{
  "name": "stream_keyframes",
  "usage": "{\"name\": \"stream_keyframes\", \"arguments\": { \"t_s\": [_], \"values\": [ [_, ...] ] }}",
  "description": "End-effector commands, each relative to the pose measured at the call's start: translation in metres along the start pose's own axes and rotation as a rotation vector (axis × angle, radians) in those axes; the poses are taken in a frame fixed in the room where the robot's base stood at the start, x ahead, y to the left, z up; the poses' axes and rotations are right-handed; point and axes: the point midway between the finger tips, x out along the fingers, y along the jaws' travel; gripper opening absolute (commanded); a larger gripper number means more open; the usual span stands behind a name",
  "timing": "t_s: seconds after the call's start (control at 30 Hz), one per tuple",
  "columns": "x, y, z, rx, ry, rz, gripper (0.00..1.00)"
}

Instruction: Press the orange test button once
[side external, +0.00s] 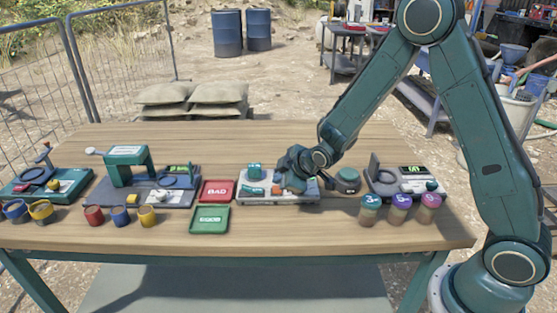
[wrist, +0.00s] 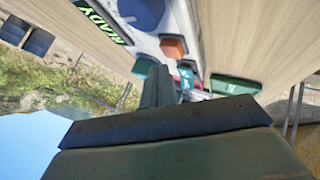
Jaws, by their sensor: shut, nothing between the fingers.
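The orange test button (wrist: 173,48) is a small squarish orange cap on the pale grey panel (wrist: 205,45), seen in the wrist view. In the side view the panel (side external: 303,198) sits mid-table, and a bit of orange (side external: 276,189) shows beside my gripper (side external: 283,184). My gripper is shut and empty, low over the panel and pointing down at it. In the wrist view its closed fingers (wrist: 160,78) reach up close to the button. I cannot tell whether they touch it or whether it is pressed in.
A display (wrist: 103,22) reads READY at the panel's edge. A red BAD tray (side external: 217,190) and a green tray (side external: 209,219) lie left of the panel. A round green-topped item (side external: 347,181) and several labelled jars (side external: 398,208) stand to the right.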

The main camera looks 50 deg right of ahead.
Motion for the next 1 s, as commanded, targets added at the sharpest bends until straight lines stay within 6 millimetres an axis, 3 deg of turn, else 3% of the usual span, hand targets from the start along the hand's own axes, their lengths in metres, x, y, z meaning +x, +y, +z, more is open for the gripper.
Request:
{"name": "stream_keyframes", "arguments": {
  "t_s": [1.0],
  "values": [
    [0.0051, -0.0038, 0.004, 0.0, -0.001, -0.001, 0.0]
  ]
}}
